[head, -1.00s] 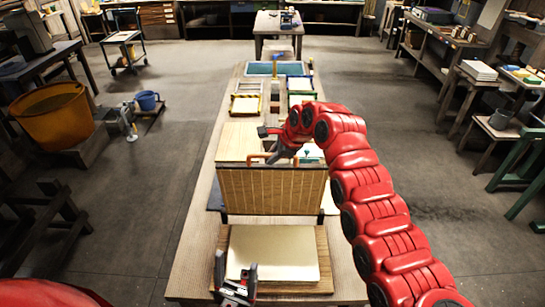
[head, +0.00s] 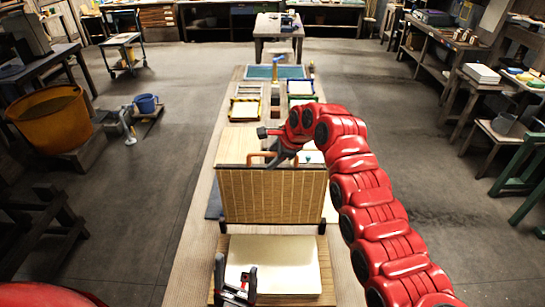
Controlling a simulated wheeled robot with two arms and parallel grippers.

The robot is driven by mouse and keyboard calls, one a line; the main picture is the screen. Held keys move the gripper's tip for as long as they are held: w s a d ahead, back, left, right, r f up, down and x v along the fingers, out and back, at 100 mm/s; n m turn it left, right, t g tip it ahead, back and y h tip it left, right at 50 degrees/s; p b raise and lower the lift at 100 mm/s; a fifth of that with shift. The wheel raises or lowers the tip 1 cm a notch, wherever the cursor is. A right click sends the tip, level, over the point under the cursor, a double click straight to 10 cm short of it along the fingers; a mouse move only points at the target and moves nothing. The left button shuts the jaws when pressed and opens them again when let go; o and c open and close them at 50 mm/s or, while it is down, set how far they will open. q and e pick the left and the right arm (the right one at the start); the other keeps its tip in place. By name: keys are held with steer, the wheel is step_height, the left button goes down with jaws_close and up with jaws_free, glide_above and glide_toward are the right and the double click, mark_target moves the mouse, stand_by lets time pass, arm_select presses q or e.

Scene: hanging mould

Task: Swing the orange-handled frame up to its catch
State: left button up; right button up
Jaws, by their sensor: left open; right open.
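The slatted wooden frame (head: 272,197) stands steeply upright across the bench in the head view, its slatted face towards me. An orange handle (head: 262,155) shows at its top edge, left of the middle, and a second one at the right is partly hidden by my arm. My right gripper (head: 268,134) hangs just above and behind the top edge, near the left handle; its fingers are partly hidden, and I see no hold on the handle. My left gripper (head: 236,280) is open and empty, low in front, over the left front of the pale stack. I cannot make out the catch.
A pale stack (head: 285,265) lies on a wooden board in front of the frame. A wooden panel (head: 238,142) and small trays lie behind it on the long bench (head: 197,240). An orange tub (head: 50,118) and a blue bucket (head: 146,103) stand left.

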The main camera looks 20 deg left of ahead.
steer(key=shift+r, duration=0.1)
steer(key=shift+s+d+r+b, duration=0.1)
steer(key=shift+d+r+b, duration=0.25)
steer(key=shift+b, duration=0.05)
steer(key=b+v, duration=0.5)
steer(key=v, duration=1.1)
steer(key=shift+r, duration=0.15)
